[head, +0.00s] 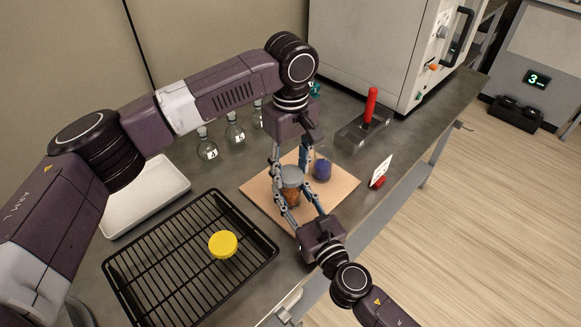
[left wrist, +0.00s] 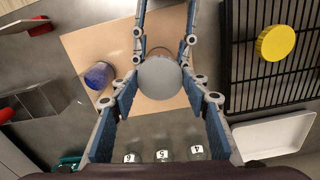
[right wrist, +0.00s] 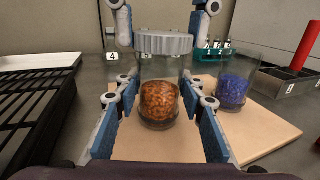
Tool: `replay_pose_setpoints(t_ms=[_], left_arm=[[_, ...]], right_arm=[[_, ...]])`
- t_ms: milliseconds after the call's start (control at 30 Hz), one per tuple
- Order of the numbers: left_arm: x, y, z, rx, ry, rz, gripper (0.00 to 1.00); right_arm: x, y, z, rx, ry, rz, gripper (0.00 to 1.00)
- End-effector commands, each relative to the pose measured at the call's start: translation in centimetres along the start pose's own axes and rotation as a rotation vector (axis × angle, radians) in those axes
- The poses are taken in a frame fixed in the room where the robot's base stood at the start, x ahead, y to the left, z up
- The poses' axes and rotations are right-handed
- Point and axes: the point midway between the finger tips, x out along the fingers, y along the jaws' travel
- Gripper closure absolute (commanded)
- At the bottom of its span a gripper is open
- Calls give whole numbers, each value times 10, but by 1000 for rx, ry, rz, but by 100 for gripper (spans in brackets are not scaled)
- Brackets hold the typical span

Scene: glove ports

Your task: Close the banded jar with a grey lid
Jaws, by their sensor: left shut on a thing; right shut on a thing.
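A clear glass jar with orange-brown contents (right wrist: 159,100) stands upright on a tan board (head: 258,191). It also shows in the head view (head: 291,196). My right gripper (right wrist: 158,88) is shut on this jar from the side, one finger on each flank. A round grey lid (left wrist: 160,84) is held level by my left gripper (left wrist: 160,76), which comes from above and is shut on it. In the right wrist view the lid (right wrist: 164,43) is over the jar's mouth. I cannot tell whether it is seated or just above the rim.
A glass jar with blue contents (right wrist: 232,90) stands close by on the board. A yellow lid (head: 223,244) lies on a black wire rack (head: 165,247). A white tray (head: 150,195), several numbered flasks (head: 235,132) and a box with a red handle (head: 366,125) stand around.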

Motion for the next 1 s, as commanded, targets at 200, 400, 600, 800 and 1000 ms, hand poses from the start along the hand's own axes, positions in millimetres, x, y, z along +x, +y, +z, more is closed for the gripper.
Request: replay_pose_setpoints(t_ms=[200,400,600,800,1000], left_arm=[[4,0,0,0,-1,-1,67],[8,0,0,0,-2,0,67],[12,0,0,0,0,0,67],[12,0,0,105,-2,1,67],[12,0,1,446,-3,2,67]], right_arm=[[0,0,0,0,0,0,100],[0,0,0,0,0,0,100],[0,0,0,0,0,0,100],[0,0,0,0,0,0,100],[0,0,0,0,0,0,100]])
